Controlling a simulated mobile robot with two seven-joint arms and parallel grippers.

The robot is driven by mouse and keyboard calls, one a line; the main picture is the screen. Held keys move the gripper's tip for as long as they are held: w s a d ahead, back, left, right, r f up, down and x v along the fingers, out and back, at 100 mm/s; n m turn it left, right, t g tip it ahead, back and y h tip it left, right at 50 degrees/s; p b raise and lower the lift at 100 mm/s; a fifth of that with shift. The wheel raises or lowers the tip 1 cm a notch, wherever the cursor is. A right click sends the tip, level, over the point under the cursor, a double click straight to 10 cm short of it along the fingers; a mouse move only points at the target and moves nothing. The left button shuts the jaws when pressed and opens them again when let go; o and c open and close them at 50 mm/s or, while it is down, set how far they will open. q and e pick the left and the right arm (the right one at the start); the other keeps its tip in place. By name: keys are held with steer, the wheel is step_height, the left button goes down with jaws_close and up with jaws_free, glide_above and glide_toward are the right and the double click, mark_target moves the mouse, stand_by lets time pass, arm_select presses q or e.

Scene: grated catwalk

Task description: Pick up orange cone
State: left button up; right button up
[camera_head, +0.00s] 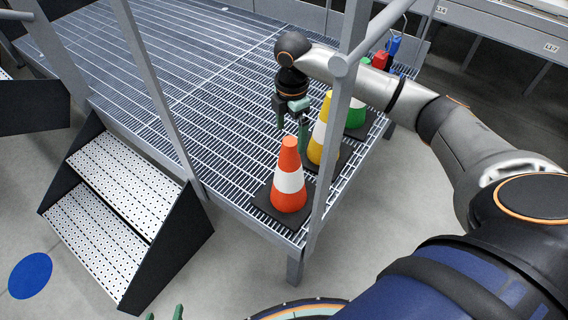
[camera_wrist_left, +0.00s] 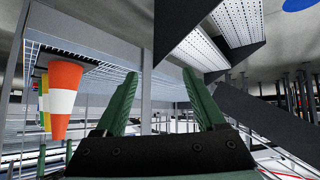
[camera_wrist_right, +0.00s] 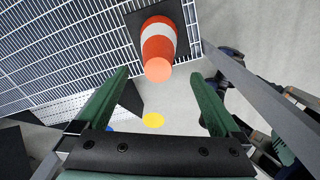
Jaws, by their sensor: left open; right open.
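The orange cone (camera_head: 289,182) with a white band stands upright on a black square base near the corner of the grated catwalk (camera_head: 215,75). My right gripper (camera_head: 292,132) is open and empty above the grating, just behind and above the cone in the head view. In the right wrist view the cone (camera_wrist_right: 158,45) points its tip toward the camera, just beyond the open fingers (camera_wrist_right: 160,73). My left gripper (camera_head: 164,313) shows only its fingertips at the bottom edge. It is open and empty in the left wrist view (camera_wrist_left: 162,76), with the cone (camera_wrist_left: 62,100) off to the left.
A yellow cone (camera_head: 318,130) and a green cone (camera_head: 356,113) stand in a row behind the orange one. Red (camera_head: 380,60) and blue (camera_head: 394,46) items are farther back. A grey railing post (camera_head: 335,120) rises close to the cones. Steps (camera_head: 125,185) lie left.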

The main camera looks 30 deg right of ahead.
mark_target(291, 142)
step_height(291, 142, down, 5)
steer(key=shift+s+b, duration=0.1)
steer(key=shift+b, duration=0.25)
steer(key=f, duration=0.3)
steer(key=f+b, duration=0.1)
steer(key=f, duration=0.1)
steer(key=shift+w+f, duration=0.1)
steer(key=shift+w, duration=0.15)
jaws_close()
stand_by(0.3)
